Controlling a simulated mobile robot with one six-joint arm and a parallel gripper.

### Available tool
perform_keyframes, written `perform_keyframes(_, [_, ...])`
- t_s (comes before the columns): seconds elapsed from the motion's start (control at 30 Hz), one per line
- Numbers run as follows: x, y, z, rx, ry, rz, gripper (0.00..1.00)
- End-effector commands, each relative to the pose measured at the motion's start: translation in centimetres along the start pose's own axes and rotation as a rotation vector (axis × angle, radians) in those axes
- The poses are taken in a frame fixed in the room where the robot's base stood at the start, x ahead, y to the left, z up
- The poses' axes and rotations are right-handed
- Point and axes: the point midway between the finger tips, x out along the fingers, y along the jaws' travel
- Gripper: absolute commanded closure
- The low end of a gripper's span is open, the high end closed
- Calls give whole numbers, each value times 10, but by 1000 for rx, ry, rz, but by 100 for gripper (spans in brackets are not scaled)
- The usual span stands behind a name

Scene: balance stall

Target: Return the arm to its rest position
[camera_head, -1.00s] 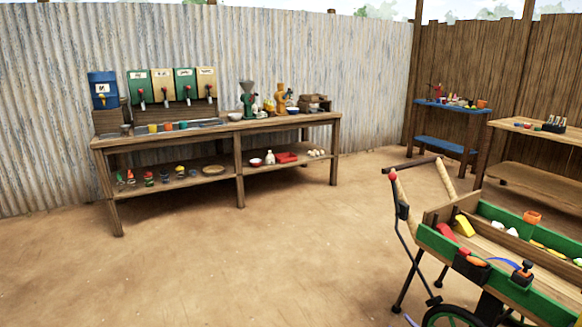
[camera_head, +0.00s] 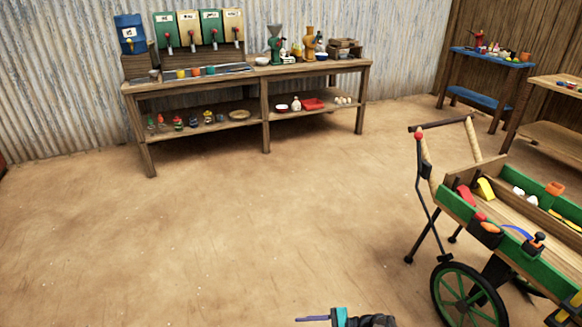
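Part of my arm's end, with my gripper (camera_head: 338,318), shows at the bottom edge of the head view, right of centre. It has a teal band, dark parts to the right and a thin purple piece pointing left. Most of the arm is cut off by the frame. I cannot tell whether the fingers are open or shut, or whether the purple piece is a finger or something held. It appears over bare ground, apart from the bench and cart in the picture.
A green-sided cart (camera_head: 452,200) with spoked wheels stands at right, holding several small items. A wooden bench (camera_head: 262,86) with dispensers and jars stands along the metal wall. A blue table (camera_head: 490,57) and a wooden table (camera_head: 560,92) are at back right. The middle ground is clear.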

Motion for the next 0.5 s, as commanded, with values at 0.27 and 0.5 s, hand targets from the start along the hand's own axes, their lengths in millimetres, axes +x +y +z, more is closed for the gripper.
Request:
perform_keyframes(0.27, [27, 87, 50, -132, 9, 389, 57])
perform_keyframes(0.5, [12, 151, 66, -262, 30, 687, 57])
